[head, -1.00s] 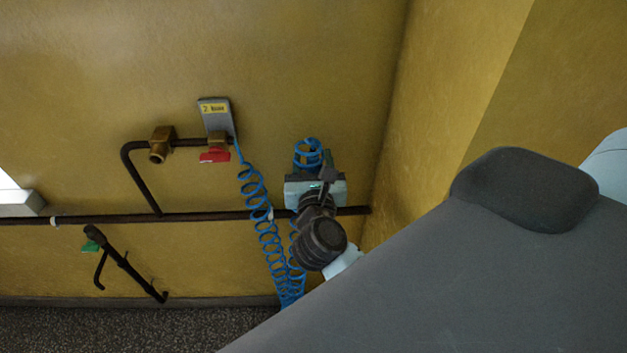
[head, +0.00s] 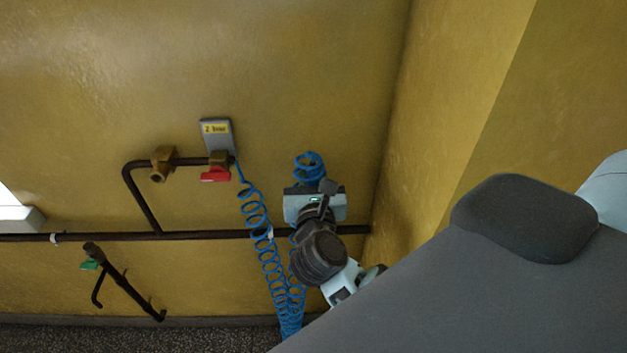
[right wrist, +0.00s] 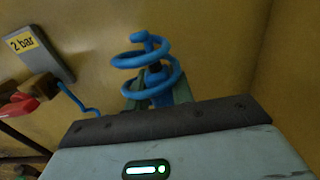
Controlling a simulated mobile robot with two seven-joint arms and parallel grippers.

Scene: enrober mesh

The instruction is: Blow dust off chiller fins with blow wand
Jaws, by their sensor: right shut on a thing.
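My right gripper (head: 312,184) is at the yellow wall, in front of the dark pipe. In the right wrist view its two fingers (right wrist: 157,92) are shut on a blue part at the hose end, which I take to be the blow wand (right wrist: 156,76). Most of the wand is hidden by the gripper. Blue hose coils (right wrist: 146,62) loop just beyond the fingers, and these top coils also show in the head view (head: 309,160). The long blue spiral hose (head: 265,235) hangs from the valve and loops back up toward the gripper. The chiller fins and my left gripper are not in view.
A grey plate with a yellow "2 bar" label (head: 217,134) is above a red-handled valve (head: 215,174). A brass fitting (head: 162,164) and green-handled valve (head: 90,264) are left. A wall corner stands close on the right. Speckled floor (head: 150,338) lies below.

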